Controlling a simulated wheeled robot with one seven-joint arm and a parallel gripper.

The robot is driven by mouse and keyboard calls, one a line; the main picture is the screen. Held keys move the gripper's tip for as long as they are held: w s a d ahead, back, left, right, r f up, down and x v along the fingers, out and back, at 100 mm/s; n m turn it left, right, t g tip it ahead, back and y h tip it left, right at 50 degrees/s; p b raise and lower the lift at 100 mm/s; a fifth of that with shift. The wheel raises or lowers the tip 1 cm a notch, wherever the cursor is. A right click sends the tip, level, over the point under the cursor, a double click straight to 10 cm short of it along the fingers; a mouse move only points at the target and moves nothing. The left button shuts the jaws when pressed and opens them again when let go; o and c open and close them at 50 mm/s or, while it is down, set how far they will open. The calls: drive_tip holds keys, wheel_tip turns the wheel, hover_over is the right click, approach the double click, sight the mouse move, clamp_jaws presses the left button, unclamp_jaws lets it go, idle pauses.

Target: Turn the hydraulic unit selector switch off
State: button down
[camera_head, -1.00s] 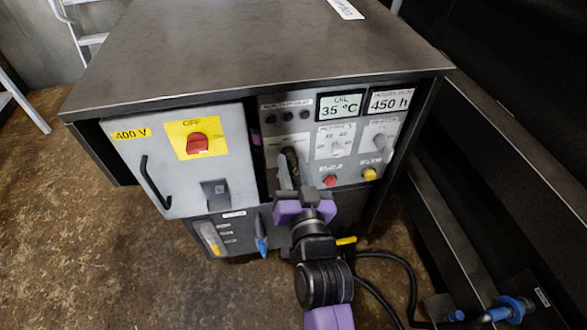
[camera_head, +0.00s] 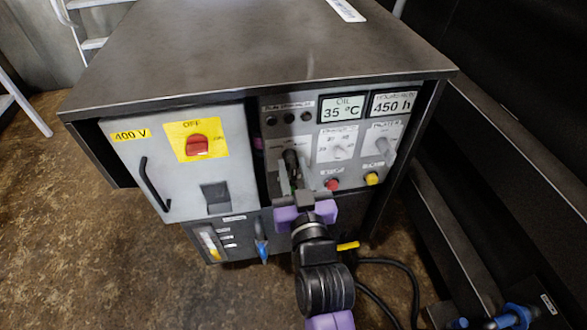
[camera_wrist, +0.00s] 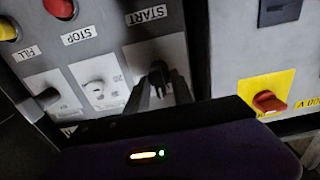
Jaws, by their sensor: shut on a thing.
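The wrist view, which is upside down, shows the knob (camera_wrist: 158,70) between my fingertips (camera_wrist: 161,88). The knob's pointing direction and the lettering on its plate are mostly hidden by my fingers. A red rotary switch (camera_head: 197,144) on a yellow plate marked OFF is on the 400 V door to the left, apart from my gripper.
Right of the knob are two pale knobs (camera_head: 341,152) (camera_head: 382,145), a red button (camera_head: 333,184) and a yellow button (camera_head: 371,178). Above are OIL (camera_head: 341,107) and hours (camera_head: 396,102) displays. The door handle (camera_head: 152,185) sticks out at left. Cables (camera_head: 400,275) hang at lower right.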

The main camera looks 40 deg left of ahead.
drive_tip(key=c, duration=1.5)
unclamp_jaws()
drive_tip(key=shift+o, duration=0.2)
drive_tip(key=v, duration=0.8)
drive_tip(key=shift+p, duration=0.3)
